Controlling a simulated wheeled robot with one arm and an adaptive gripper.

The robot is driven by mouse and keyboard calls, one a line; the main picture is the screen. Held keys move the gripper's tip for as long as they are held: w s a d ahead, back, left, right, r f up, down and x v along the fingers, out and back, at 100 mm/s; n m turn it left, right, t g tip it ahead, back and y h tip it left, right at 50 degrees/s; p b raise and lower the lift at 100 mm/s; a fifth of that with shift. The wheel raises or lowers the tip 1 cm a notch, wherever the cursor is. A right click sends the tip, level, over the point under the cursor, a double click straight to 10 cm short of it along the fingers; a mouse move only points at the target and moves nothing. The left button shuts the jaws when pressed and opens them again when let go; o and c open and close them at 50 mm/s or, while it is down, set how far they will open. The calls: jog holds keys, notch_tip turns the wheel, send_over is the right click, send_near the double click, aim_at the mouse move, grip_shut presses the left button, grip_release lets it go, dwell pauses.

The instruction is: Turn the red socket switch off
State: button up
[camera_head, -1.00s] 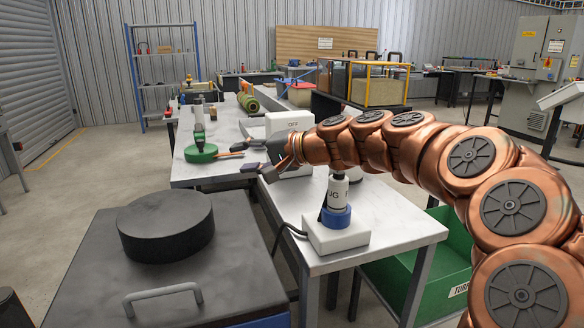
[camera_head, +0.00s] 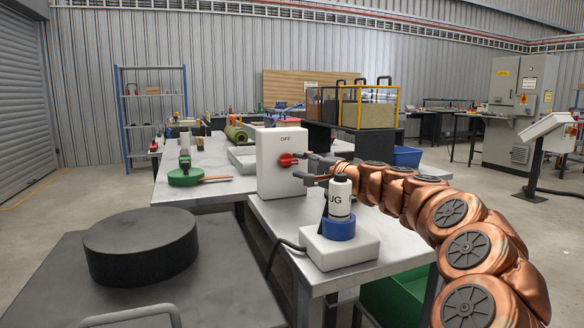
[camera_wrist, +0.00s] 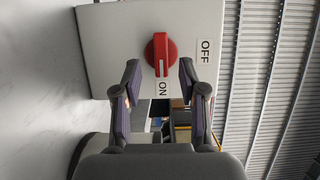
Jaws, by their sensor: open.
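The red switch (camera_head: 287,160) is a rotary knob on the front of a white box (camera_head: 268,180), which stands on the light workbench. An OFF label shows above it. In the wrist view, the red knob (camera_wrist: 160,52) has a pale line pointing toward the ON label (camera_wrist: 162,88); the OFF label (camera_wrist: 205,50) is at the right. My gripper (camera_head: 303,167) is open just in front of the knob. In the wrist view, my fingertips (camera_wrist: 160,68) are on either side of the knob's lower end, with nothing held between them. Contact cannot be told.
A white bottle (camera_head: 340,198) stands in a blue ring (camera_head: 338,229) on a white base, close below my arm. A black round block (camera_head: 142,243) sits on the dark surface at front left. A green round item (camera_head: 186,177) lies on the bench left of the box.

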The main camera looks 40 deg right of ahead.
aim_at(291, 163)
jog(key=shift+w+a+b, duration=0.15)
jog(key=shift+w, duration=0.8)
jog(key=shift+w+a+b, duration=0.15)
jog(key=shift+w, duration=0.8)
jog(key=shift+c, duration=0.4)
grip_shut()
